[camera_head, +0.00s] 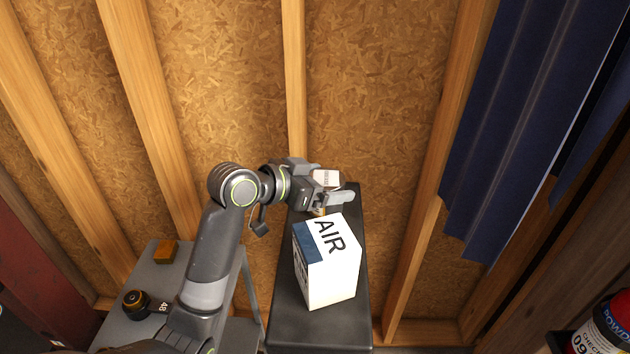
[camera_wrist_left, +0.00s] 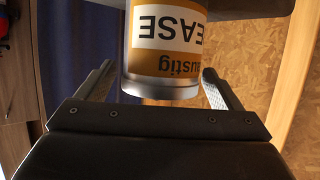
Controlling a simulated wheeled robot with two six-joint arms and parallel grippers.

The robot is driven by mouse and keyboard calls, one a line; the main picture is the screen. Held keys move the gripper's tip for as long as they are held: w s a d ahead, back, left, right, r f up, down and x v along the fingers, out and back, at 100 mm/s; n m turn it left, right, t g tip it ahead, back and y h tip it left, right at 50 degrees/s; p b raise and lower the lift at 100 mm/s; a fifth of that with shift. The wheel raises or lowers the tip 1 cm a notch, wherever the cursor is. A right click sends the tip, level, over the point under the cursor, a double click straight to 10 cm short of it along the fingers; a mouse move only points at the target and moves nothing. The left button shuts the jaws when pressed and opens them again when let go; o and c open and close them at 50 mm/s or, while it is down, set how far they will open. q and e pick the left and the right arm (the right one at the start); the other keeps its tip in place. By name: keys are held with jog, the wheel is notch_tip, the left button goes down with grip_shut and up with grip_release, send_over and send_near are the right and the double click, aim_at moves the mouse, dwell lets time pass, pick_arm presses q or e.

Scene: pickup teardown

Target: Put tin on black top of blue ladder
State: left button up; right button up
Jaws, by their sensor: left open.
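The tin (camera_wrist_left: 166,50) has an orange and white label with the letters "EASE" and a bare metal rim. It appears upside down in the left wrist view, between the two fingers of my left gripper (camera_wrist_left: 157,82), with a gap on each side. In the head view a small white-labelled piece, likely the tin (camera_head: 326,178), shows at my left gripper (camera_head: 333,199), over the far end of a black top (camera_head: 290,322). The gripper is open around the tin. The gripper hides part of it. No blue ladder parts can be made out. My right gripper is not in view.
A white and blue box marked "AIR" (camera_head: 331,268) stands on the black top, just in front of the gripper. A grey surface (camera_head: 150,285) at the left holds an orange block (camera_head: 166,251) and a black round item (camera_head: 136,303). A red extinguisher (camera_head: 606,325) stands lower right.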

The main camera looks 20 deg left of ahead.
pick_arm(q)
jog(key=shift+s+a+r, duration=0.1)
jog(key=shift+s+a, duration=0.1)
jog(key=b+v, duration=0.2)
jog(key=v, duration=0.9)
jog(key=shift+s+r, duration=0.2)
